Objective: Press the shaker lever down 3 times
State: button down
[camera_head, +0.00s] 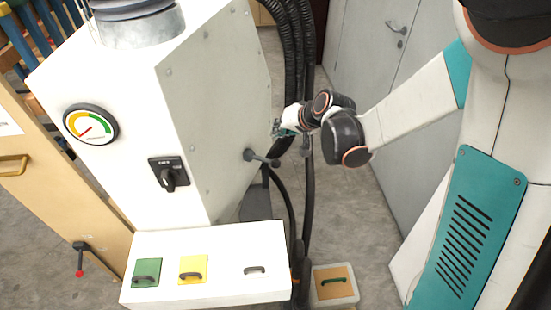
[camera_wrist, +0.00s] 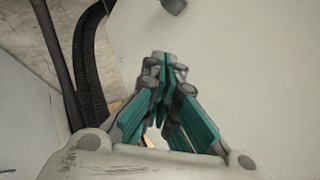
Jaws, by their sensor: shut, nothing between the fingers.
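A dark lever (camera_head: 262,158) sticks out from the right side of the white machine (camera_head: 205,130), and it looks like the shaker lever. My gripper (camera_head: 278,128) is beside that side panel, a little above the lever in the head view. Its teal fingers are shut and empty, with the tips together in the wrist view (camera_wrist: 162,68). A grey knob-like part (camera_wrist: 172,5) shows at the top edge of the wrist view; I cannot tell whether it is the lever. I cannot tell whether the fingertips touch the panel.
Black hoses (camera_head: 306,60) run down behind my gripper and also show in the wrist view (camera_wrist: 86,70). A white drawer box (camera_head: 215,245) with coloured handle plates is at the machine's foot. Grey cabinets (camera_head: 365,40) stand behind. Open floor (camera_head: 345,210) lies below my arm.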

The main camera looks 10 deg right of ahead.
jog(key=b, duration=0.7)
send_near(263, 160)
jog(key=w, duration=0.3)
jog(key=w+d+f, duration=0.1)
jog(key=shift+w+f, duration=0.15)
jog(key=shift+w, duration=0.25)
jog(key=shift+f, duration=0.15)
dwell(0.5)
jog(key=shift+f, duration=0.25)
